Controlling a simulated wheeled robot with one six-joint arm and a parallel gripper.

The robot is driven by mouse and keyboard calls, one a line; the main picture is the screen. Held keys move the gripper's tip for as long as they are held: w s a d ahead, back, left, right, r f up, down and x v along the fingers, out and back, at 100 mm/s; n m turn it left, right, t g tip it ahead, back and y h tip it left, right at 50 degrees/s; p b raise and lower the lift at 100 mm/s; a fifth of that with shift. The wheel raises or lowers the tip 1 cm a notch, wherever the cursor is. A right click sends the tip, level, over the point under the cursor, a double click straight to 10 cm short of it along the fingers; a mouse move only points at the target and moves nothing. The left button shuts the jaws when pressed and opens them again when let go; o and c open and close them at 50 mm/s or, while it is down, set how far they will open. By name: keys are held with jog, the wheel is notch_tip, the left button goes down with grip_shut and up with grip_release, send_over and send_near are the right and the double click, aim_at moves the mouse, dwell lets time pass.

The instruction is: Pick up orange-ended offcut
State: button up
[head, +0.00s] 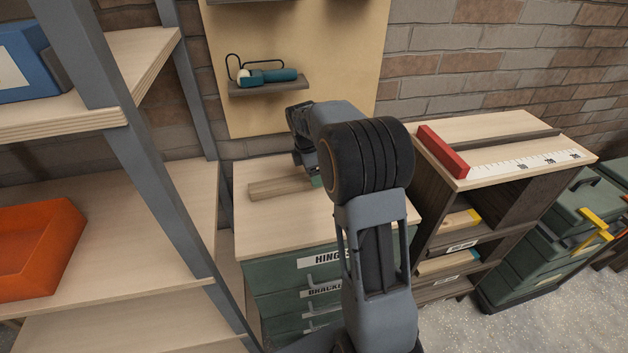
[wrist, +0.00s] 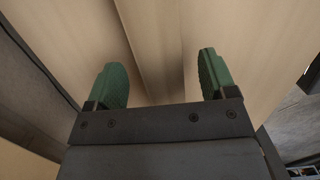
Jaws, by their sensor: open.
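A plain wooden offcut (head: 278,189) lies flat on the pale top of the green drawer cabinet (head: 262,226). No orange end shows on it; its right end is hidden behind my gripper and arm. My gripper (head: 313,181) is at the right part of the offcut, low over the cabinet top. In the wrist view, the two green fingers of my gripper (wrist: 160,62) are apart, and the offcut (wrist: 152,35) runs between them with a gap on each side. I cannot tell how far the fingertips are above the cabinet top.
A grey-framed shelf rack (head: 150,150) with an orange bin (head: 38,250) stands at left. A wall shelf (head: 270,87) with a teal tool (head: 268,76) is above the cabinet. At right, a wooden unit (head: 505,130) carries a red block (head: 443,151) and ruler.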

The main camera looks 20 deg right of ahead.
jog(key=shift+d+f, duration=0.1)
jog(key=shift+f, duration=0.9)
jog(key=shift+c, duration=0.3)
jog(key=c, duration=1.1)
jog(key=shift+r, duration=0.15)
